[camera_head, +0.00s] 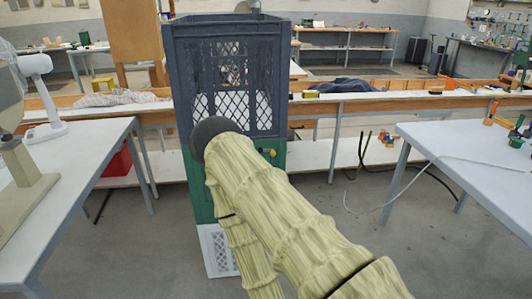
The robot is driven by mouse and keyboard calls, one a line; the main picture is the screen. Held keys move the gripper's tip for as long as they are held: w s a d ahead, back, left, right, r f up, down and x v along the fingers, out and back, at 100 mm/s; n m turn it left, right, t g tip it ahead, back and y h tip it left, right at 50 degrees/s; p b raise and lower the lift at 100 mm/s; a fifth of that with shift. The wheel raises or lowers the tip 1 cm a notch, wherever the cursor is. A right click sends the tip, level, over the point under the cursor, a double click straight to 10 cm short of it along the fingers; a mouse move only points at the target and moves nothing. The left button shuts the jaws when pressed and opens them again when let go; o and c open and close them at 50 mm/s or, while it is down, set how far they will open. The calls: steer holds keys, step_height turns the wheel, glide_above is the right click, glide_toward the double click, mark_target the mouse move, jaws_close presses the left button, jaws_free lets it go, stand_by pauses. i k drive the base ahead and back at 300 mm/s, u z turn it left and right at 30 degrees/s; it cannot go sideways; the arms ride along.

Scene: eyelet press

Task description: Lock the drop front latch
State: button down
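A tall stack of crates stands straight ahead: a dark blue-grey lattice crate (262,80) on top, a green crate (202,190) under it and a white crate (218,250) at the floor. A small yellow part (270,153) sits on the front of the green crate near the joint with the upper crate; I cannot tell whether it is the drop front latch or whether it is locked. My pale ribbed arm crosses in front of the stack and hides much of the lower front. My gripper does not show.
A grey table (95,150) with a white fan (42,95) is at the left. Another grey table (470,145) stands at the right. A long wooden bench (360,102) runs behind the stack. A pale cable (400,170) hangs at the right. Floor is clear between stack and right table.

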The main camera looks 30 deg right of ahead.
mark_target(273, 154)
steer(key=k, duration=1.35)
steer(key=z, duration=0.65)
steer(key=i, duration=1.45)
steer(key=u, duration=0.85)
